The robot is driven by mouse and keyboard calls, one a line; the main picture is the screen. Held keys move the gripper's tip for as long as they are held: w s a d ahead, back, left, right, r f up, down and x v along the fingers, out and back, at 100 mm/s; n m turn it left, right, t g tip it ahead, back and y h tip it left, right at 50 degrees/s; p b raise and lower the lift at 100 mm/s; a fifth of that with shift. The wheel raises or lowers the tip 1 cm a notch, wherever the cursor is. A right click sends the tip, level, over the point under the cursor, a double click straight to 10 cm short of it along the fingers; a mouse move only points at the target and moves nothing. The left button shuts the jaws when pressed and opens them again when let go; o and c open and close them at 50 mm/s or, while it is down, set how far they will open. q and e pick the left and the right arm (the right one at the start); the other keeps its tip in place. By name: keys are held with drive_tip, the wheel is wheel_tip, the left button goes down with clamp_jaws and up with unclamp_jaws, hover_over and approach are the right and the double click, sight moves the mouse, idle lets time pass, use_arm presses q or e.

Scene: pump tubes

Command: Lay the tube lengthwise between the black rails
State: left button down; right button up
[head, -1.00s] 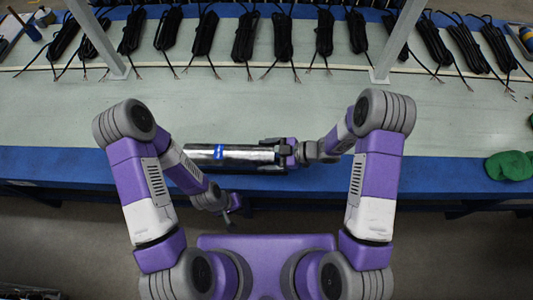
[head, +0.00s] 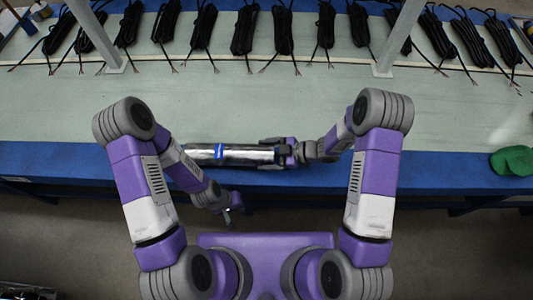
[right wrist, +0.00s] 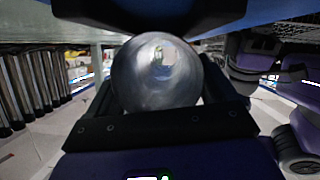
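The tube (head: 240,154) is a shiny silver cylinder with a blue label, lying sideways over the blue front edge of the workbench. My right gripper (head: 280,152) is shut on its right end. In the right wrist view, the tube's round open end (right wrist: 157,72) shows between the dark gripper parts (right wrist: 157,112). The tube's left end is partly hidden by my left arm. My left gripper (head: 230,207) hangs low in front of the bench edge, apart from the tube; its opening is too small to tell. I cannot make out the black rails.
The pale bench top (head: 270,100) is clear in the middle. Bundled black cables (head: 243,30) line its back. Two white posts (head: 397,40) rise from it. A green cloth (head: 513,160) lies at the right edge. Several metal tubes (right wrist: 35,85) show in the right wrist view.

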drive_tip(key=shift+o, duration=1.4)
drive_tip(key=p+v, duration=0.2)
drive_tip(key=v, duration=0.4)
drive_tip(key=shift+d+r, duration=0.25)
drive_tip(key=shift+d, duration=0.5)
drive_tip(key=shift+r+p, duration=0.1)
drive_tip(key=shift+p, duration=0.2)
